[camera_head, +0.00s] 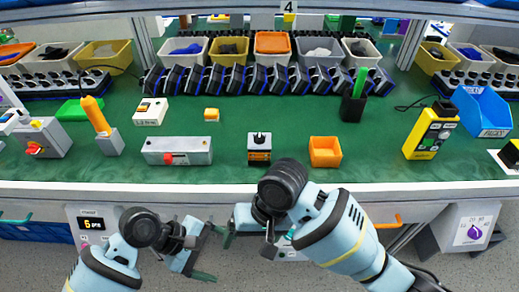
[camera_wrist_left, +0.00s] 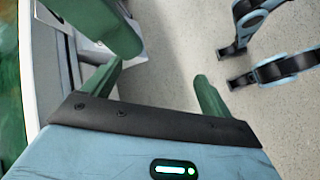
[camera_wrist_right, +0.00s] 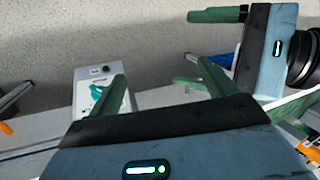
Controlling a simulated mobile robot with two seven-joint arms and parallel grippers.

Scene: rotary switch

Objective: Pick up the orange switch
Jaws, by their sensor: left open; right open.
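A small switch (camera_head: 259,149) with a black top and an orange band stands upright on the green bench, near the front edge and left of an orange bin. It is the likeliest orange switch, though its details are small. My left gripper (camera_head: 212,252) and my right gripper (camera_head: 250,243) are both in front of the bench edge, close together and apart from the switch. The left fingers are open and empty in the left wrist view (camera_wrist_left: 160,75). The right fingers are open and empty in the right wrist view (camera_wrist_right: 162,75). Neither wrist view shows the switch.
The orange bin (camera_head: 325,152) is right of the switch and a grey control box (camera_head: 178,151) is left. A small yellow-orange block (camera_head: 211,115) lies behind. A yellow device (camera_head: 430,130) and blue bin (camera_head: 483,112) stand at right. Green bench surface around the switch is clear.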

